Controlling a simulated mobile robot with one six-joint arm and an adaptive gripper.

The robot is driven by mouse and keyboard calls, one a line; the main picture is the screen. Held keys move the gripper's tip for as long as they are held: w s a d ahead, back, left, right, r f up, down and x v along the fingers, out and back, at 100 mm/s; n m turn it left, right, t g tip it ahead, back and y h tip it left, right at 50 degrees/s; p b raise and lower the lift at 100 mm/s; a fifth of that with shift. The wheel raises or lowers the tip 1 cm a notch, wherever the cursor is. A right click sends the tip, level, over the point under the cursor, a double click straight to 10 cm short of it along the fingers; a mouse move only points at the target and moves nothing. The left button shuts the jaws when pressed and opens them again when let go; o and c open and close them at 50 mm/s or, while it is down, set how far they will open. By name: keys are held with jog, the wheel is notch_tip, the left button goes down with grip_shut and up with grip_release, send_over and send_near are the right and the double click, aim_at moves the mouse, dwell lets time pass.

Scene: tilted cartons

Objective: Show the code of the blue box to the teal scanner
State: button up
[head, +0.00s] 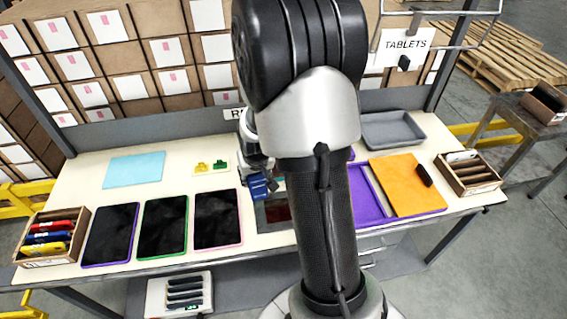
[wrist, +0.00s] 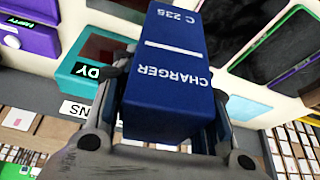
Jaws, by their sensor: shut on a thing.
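The blue box (wrist: 178,62) is held between the two fingers of my gripper (wrist: 170,112) in the wrist view. Its visible faces carry upside-down white print, "CHARGER" and "C 235", and a white line. No code pattern shows on them. In the head view the blue box (head: 259,188) hangs below my gripper (head: 257,166), above the table. The teal scanner (wrist: 80,78) shows behind the box in the wrist view, with a dark window and a label ending in "DY". In the head view my arm hides most of that area; a dark reddish pane (head: 276,211) shows beside it.
Three tablets, one of them pink-rimmed (head: 217,218), lie left of the box. A wooden bin (head: 50,238) stands at the left end, another (head: 468,174) at the right. A grey tray (head: 393,130) and an orange sheet (head: 398,187) lie right of my arm.

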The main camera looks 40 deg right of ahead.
jog(key=s+d+f+m+p, duration=0.1)
jog(key=s+d+m, duration=0.15)
jog(key=d, duration=0.45)
notch_tip(320, 180, down, 7)
jog(key=b, duration=0.5)
jog(key=shift+s+f+n+h, duration=0.2)
jog(key=shift+n+h, duration=0.15)
jog(key=shift+h, duration=0.05)
jog(key=shift+d+r, duration=0.1)
jog(key=shift+r, duration=0.05)
notch_tip(320, 180, up, 6)
jog(key=p, duration=0.4)
